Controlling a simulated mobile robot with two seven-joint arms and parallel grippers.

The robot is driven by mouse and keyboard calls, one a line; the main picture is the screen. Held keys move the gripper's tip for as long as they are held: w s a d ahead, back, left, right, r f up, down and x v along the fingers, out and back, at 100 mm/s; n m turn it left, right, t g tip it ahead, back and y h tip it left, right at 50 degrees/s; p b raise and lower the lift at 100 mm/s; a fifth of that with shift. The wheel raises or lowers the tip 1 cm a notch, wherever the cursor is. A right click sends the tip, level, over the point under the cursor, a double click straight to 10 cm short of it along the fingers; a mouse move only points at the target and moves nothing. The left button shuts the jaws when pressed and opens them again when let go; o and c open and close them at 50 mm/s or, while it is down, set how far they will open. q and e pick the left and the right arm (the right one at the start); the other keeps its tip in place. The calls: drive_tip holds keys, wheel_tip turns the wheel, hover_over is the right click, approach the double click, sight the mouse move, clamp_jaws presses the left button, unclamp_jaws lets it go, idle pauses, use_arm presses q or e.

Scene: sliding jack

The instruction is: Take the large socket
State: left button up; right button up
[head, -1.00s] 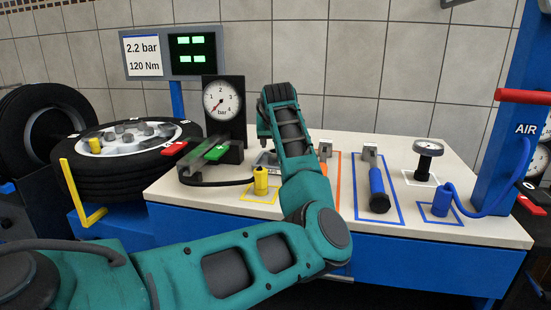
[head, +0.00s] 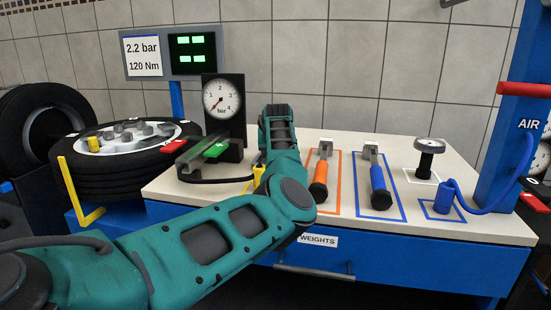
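I cannot pick out a large socket for certain. My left arm comes in from the left and reaches over the bench, with its wrist end above the bench's middle. Its gripper is hidden behind the arm, so I cannot see its fingers or anything in them. My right gripper is not in view. The arm partly covers a yellow piece (head: 258,173) on the bench. An orange-handled tool (head: 319,187) lies right of the arm in an orange outline. A blue-handled tool (head: 378,187) lies beside it in a blue outline.
The bench top (head: 350,145) is clear at the back.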

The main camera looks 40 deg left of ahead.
use_arm(q)
drive_tip(key=c, duration=0.9)
